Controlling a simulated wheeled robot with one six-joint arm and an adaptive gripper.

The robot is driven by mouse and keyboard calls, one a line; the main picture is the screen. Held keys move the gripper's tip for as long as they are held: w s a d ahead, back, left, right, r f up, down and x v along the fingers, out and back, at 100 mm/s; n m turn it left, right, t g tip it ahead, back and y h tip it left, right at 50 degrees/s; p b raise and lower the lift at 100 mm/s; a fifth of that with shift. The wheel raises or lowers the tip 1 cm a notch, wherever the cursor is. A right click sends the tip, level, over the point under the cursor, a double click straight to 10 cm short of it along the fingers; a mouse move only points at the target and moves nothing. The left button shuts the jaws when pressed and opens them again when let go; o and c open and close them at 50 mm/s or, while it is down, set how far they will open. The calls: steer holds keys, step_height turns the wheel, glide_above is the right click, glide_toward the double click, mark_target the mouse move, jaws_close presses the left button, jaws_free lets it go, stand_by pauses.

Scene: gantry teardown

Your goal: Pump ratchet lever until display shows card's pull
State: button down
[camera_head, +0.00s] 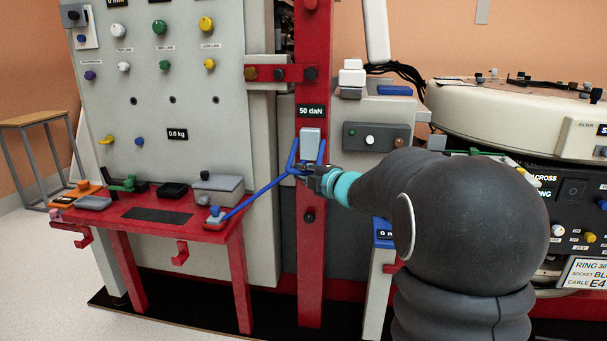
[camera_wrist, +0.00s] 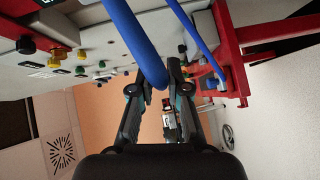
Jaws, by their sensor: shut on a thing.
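The display (camera_head: 311,111) on the red post reads "50 daN". Below it a grey ratchet block (camera_head: 310,141) sits on the post. Blue bars, which look like the ratchet lever (camera_head: 292,153), slope down from beside the block to my gripper (camera_head: 308,177). My gripper is shut on the blue bar, which shows as a thick curved tube (camera_wrist: 136,40) between the fingers in the wrist view. A blue strap or rod (camera_head: 255,193) runs from there down left to the red bench. A white card (camera_head: 585,272) at the right edge reads "RING 30", cut off; no pull value is readable on it.
The red bench (camera_head: 198,232) at left holds small boxes and coloured parts. A grey panel (camera_head: 200,100) with knobs stands behind it. A cream round housing (camera_head: 500,115) and black control units fill the right. My arm covers the lower right middle.

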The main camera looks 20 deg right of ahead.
steer(key=shift+w+r, duration=0.1)
steer(key=shift+r, duration=0.2)
steer(key=c, duration=1.1)
jaws_free()
steer(key=shift+f, duration=0.1)
steer(key=shift+c, duration=0.2)
steer(key=shift+f, duration=0.1)
steer(key=shift+d, duration=0.1)
steer(key=v, duration=1.2)
steer(key=shift+f, duration=0.1)
